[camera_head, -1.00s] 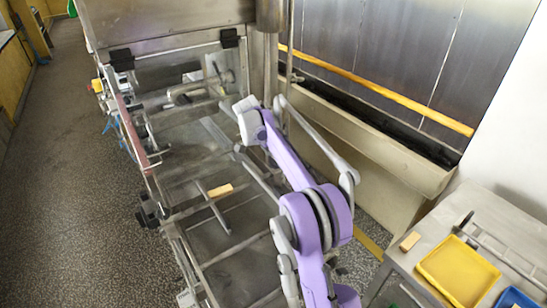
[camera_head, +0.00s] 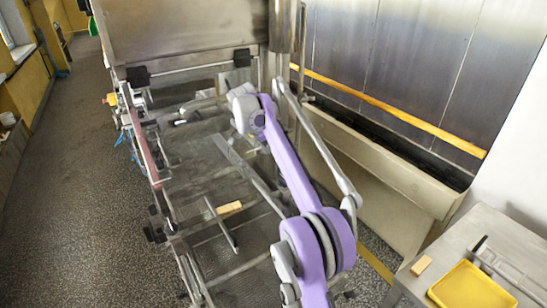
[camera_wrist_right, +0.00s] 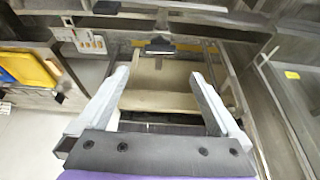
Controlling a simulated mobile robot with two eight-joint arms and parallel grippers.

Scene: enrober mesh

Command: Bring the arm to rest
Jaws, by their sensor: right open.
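My right arm, purple and grey, reaches up from the bottom of the head view over the machine's mesh bed (camera_head: 195,150). Its wrist end is near the far part of the bed, and its fingertips are hard to make out there. In the wrist view my right gripper (camera_wrist_right: 160,82) has its two light grey fingers wide apart with nothing between them. A small tan block (camera_head: 230,208) lies on the bed, apart from the arm. My left gripper is not in view.
A beige trough (camera_head: 385,170) runs along the wall right of the machine. A steel table (camera_head: 490,235) at the lower right bears a second tan block (camera_head: 421,265) and a yellow tray (camera_head: 468,287). A vertical steel cylinder (camera_head: 285,25) stands beyond the arm. Speckled floor (camera_head: 75,190) is free at left.

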